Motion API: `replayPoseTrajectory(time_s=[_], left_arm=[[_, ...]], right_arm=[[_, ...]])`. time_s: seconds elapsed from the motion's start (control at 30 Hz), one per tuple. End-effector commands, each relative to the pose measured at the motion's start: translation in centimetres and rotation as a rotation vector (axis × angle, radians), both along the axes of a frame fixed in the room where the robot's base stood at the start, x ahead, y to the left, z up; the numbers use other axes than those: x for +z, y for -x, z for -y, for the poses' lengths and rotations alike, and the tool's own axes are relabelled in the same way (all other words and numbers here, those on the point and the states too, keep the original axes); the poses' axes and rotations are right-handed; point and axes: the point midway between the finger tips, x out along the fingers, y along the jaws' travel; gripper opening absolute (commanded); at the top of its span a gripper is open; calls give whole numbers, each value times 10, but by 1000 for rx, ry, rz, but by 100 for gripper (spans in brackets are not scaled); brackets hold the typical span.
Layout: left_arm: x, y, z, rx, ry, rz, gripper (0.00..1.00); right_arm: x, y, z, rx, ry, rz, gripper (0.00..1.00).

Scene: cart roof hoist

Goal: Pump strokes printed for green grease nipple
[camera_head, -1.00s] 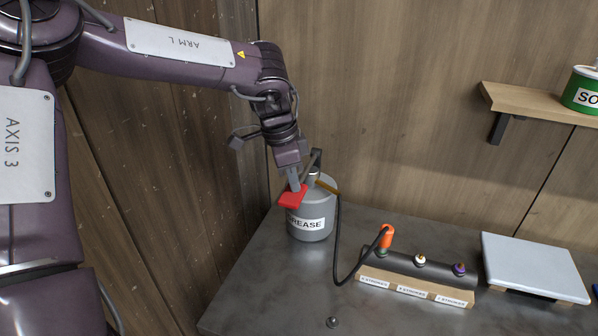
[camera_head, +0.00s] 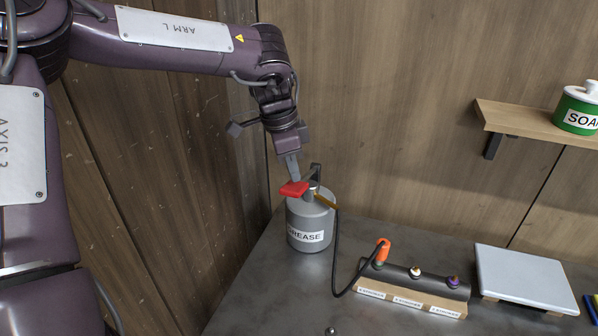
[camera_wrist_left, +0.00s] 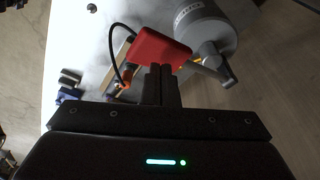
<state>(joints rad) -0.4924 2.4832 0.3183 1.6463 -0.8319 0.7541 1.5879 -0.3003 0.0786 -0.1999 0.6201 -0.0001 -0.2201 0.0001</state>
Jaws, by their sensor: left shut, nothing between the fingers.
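The grey grease can (camera_head: 318,220), labelled GREASE, stands on the bench with a pump lever ending in a red paddle (camera_head: 293,189). My left gripper (camera_head: 292,179) is shut and empty, its fingertips at the paddle. The left wrist view shows the paddle (camera_wrist_left: 158,48) just beyond the shut fingers; contact is hard to tell. A black hose runs from the can to an orange coupler (camera_head: 383,252), seated on the green nipple (camera_head: 378,265) at the manifold's left end. A white nipple (camera_head: 415,271) and a purple nipple (camera_head: 453,281) are bare. The strokes labels (camera_head: 407,302) are too small to read surely.
A pale flat plate (camera_head: 525,278) sits right of the manifold. A wooden shelf (camera_head: 530,123) on the wall holds a green soap container (camera_head: 577,110). A small metal knob (camera_head: 331,331) is at the front. The bench between can and manifold holds only the hose.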

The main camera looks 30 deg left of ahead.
Motion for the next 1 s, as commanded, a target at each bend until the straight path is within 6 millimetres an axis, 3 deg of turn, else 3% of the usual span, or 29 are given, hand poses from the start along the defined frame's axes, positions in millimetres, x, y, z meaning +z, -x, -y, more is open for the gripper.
replayPoseTrajectory(time_s=[0.47, 1.0], left_arm=[[0, 0, 0, 0, 0, -1, 0], [-53, 0, 0, 1, 1, -2, 0]], right_arm=[[-1, 0, 0, 0, 0, 0, 36], [-44, 0, 1, 1, 1, 0, 36]])
